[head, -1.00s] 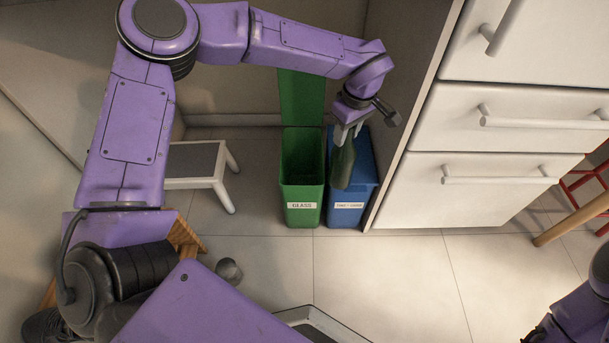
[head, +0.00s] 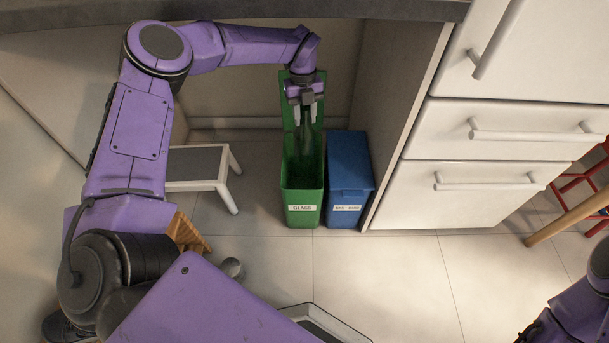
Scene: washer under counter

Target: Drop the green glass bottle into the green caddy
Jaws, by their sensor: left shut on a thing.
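The green caddy (head: 302,213), labelled GLASS, stands on the floor with its lid (head: 288,95) raised at the back. My left gripper (head: 304,112) is above the caddy's opening, in front of the raised lid. It is shut on the green glass bottle (head: 304,138), which hangs down dark against the caddy's green inside. The bottle's lower end is hard to make out, so I cannot tell how far it reaches into the caddy. My right arm shows only in part at the bottom right; its gripper is out of view.
A blue caddy (head: 348,180) with its lid shut stands just right of the green one, beside the white drawer cabinet (head: 470,190). A white step stool (head: 197,166) stands to the left. A counter edge (head: 380,9) runs above. The floor in front is mostly clear.

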